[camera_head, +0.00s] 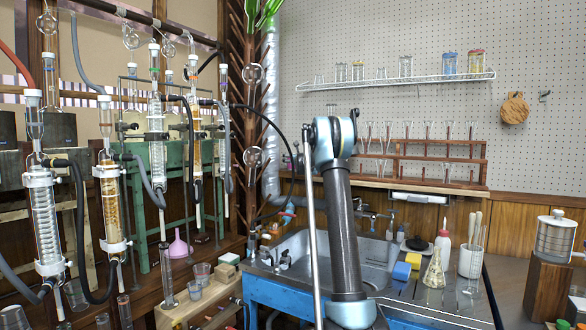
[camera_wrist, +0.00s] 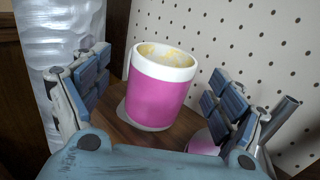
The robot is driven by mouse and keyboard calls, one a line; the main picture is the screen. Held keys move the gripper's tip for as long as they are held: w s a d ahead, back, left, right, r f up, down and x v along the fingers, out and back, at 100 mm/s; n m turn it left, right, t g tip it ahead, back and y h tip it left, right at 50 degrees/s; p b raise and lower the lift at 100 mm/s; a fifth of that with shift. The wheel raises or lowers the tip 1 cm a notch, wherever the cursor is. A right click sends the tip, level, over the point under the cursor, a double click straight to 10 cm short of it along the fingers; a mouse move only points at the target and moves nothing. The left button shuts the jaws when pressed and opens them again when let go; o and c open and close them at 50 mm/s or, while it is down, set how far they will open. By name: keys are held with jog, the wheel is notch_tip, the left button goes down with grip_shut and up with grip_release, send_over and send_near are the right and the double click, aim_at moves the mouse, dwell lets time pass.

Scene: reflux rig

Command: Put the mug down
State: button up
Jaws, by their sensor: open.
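A pink mug (camera_wrist: 160,95) with a white rim and a stained inside shows in the wrist view. It stands upright, slightly tilted in the picture, over a brown wooden surface (camera_wrist: 130,132). A pale round edge shows under its base. My gripper (camera_wrist: 161,66) is open, with one blue-grey finger to the left of the mug and one to the right. Gaps show between the mug and both fingers. The mug and my gripper do not show in the head view, where my arm fills the middle.
A white pegboard (camera_wrist: 240,40) rises behind the mug, and a silver duct (camera_wrist: 60,50) stands at the left. Another pink object (camera_wrist: 203,142) is partly hidden behind the right finger. In the head view, glassware crowds the left, and a sink (camera_head: 285,258) and wall shelf (camera_head: 400,82) show.

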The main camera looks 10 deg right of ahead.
jog(key=shift+w, duration=2.3)
jog(key=c, duration=1.5)
